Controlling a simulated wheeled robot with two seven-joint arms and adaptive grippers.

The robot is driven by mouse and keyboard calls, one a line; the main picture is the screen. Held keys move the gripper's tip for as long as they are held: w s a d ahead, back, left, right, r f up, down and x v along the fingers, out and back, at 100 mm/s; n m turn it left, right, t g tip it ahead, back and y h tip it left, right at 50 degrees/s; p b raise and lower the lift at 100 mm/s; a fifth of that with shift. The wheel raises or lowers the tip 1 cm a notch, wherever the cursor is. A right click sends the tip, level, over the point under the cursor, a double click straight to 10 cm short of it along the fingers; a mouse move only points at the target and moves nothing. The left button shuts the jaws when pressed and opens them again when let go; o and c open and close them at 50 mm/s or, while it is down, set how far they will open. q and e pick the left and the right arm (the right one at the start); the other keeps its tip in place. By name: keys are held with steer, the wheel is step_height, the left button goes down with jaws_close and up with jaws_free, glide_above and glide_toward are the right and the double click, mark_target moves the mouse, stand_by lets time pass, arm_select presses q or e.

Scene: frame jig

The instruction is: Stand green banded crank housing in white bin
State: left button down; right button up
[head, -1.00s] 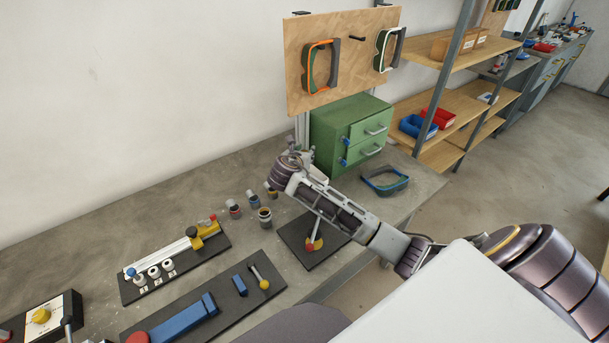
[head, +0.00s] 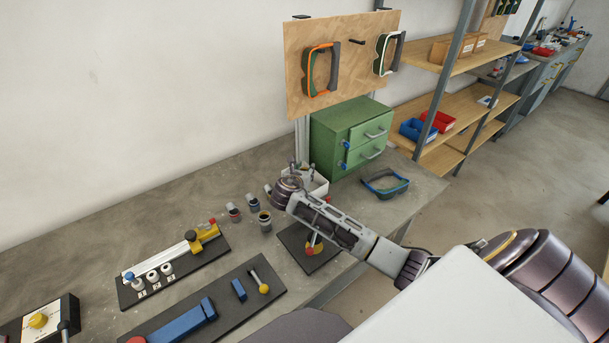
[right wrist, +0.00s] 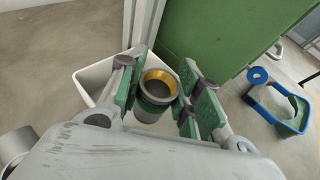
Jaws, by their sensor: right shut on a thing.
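The green banded crank housing (right wrist: 156,110) is a short grey cylinder with a green band and a yellow inner ring. In the right wrist view my right gripper (right wrist: 162,84) is shut on it, one finger on each side. The open mouth of the housing faces the wrist camera. The white bin (right wrist: 93,74) lies just beyond the fingers, partly hidden by them. In the head view the white bin (head: 320,184) stands behind my right gripper (head: 299,172), in front of the green cabinet; the held housing is hidden there. I cannot tell whether the housing touches the bin. My left gripper is not in view.
The green drawer cabinet (head: 350,135) stands close behind the bin. Other small cylinders (head: 264,221) stand left of my right wrist. A dark plate with a lever (head: 312,247) lies under my forearm.

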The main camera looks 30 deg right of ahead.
steer(key=shift+f, duration=0.8)
steer(key=shift+f, duration=0.1)
steer(key=o, duration=0.8)
steer(key=shift+a, duration=0.1)
steer(key=v, duration=1.2)
